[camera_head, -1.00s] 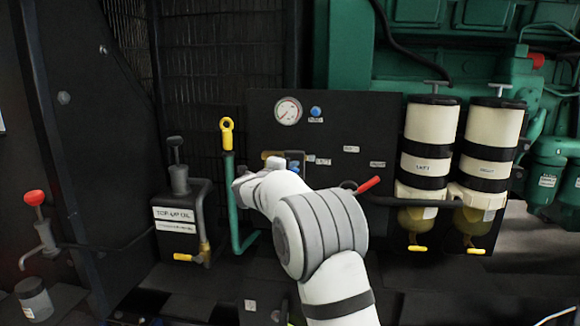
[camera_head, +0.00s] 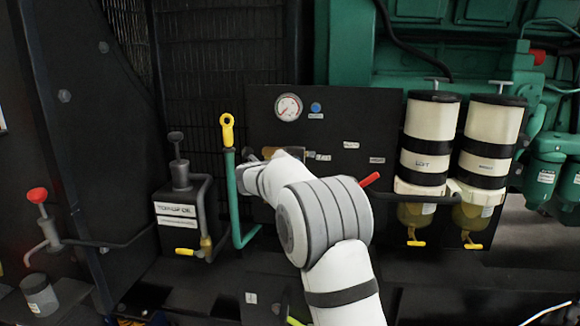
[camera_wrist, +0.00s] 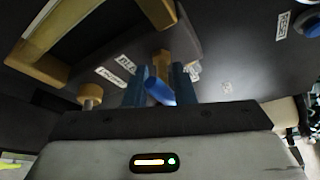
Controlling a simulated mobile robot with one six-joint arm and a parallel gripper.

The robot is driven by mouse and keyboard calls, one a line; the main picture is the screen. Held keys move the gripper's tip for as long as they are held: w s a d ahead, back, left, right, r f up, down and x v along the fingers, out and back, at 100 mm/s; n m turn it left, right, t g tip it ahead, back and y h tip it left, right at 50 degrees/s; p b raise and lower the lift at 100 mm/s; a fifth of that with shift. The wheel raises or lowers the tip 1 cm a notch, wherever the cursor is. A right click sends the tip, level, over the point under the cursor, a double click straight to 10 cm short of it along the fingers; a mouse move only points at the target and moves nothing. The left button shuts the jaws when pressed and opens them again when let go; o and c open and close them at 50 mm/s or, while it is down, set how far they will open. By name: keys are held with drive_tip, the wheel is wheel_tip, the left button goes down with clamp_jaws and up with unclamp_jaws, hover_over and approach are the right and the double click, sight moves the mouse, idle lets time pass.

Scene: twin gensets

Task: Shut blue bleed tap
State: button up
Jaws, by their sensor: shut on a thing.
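The blue bleed tap handle (camera_wrist: 158,91) shows in the wrist view, standing out from a brass fitting (camera_wrist: 162,64) on the dark panel. My gripper (camera_wrist: 158,80) has its two blue fingers on either side of this handle and is shut on it. In the head view my white wrist covers the gripper and the tap. How far the handle is turned I cannot tell.
A gauge (camera_head: 288,106) and a blue button (camera_head: 316,107) sit on the panel above. A red lever (camera_head: 370,180) is close to my forearm. Two filters (camera_head: 430,135) stand at right.

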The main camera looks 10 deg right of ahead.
drive_tip(key=shift+f, duration=0.2)
drive_tip(key=o, duration=0.8)
drive_tip(key=shift+o, duration=0.6)
drive_tip(key=shift+r, duration=0.15)
drive_tip(key=p+v, duration=0.1)
drive_tip(key=v, duration=0.6)
drive_tip(key=shift+s+a, duration=0.25)
drive_tip(key=shift+s, duration=0.05)
drive_tip(key=shift+r+p, duration=0.1)
drive_tip(key=shift+p, duration=0.2)
